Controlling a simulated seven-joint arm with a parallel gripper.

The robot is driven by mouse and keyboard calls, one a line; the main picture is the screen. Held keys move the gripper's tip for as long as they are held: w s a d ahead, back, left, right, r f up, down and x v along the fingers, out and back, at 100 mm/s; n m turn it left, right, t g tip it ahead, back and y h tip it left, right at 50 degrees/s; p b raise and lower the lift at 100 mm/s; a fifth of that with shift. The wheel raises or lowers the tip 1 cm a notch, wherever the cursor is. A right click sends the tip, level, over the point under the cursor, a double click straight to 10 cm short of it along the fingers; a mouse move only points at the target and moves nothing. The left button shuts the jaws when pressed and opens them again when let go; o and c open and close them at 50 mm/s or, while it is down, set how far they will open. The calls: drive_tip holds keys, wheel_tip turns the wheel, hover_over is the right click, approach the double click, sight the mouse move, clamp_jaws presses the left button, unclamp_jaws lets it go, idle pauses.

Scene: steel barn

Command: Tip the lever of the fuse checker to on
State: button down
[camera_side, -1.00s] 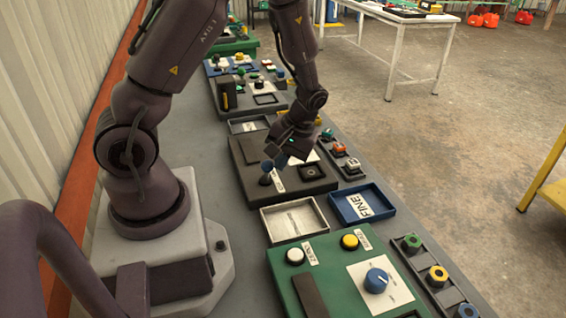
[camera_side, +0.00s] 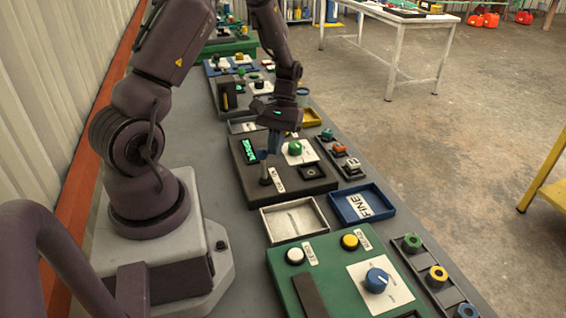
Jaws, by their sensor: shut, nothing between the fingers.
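The fuse checker is a dark brown box (camera_side: 232,165) on the bench in the middle of the view. Its display (camera_side: 249,150) is lit green; the text is too small to read.
An empty grey tray (camera_side: 293,236) and a blue tray marked FINE (camera_side: 340,215) lie in front. A strip of coloured fuses (camera_side: 348,160) runs along the right. A green panel (camera_side: 285,285) is nearest; more devices stand behind.

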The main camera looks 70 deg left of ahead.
drive_tip(key=shift+a+f, duration=0.1)
drive_tip(key=shift+a, duration=0.45)
drive_tip(key=shift+d, duration=0.1)
idle(0.3)
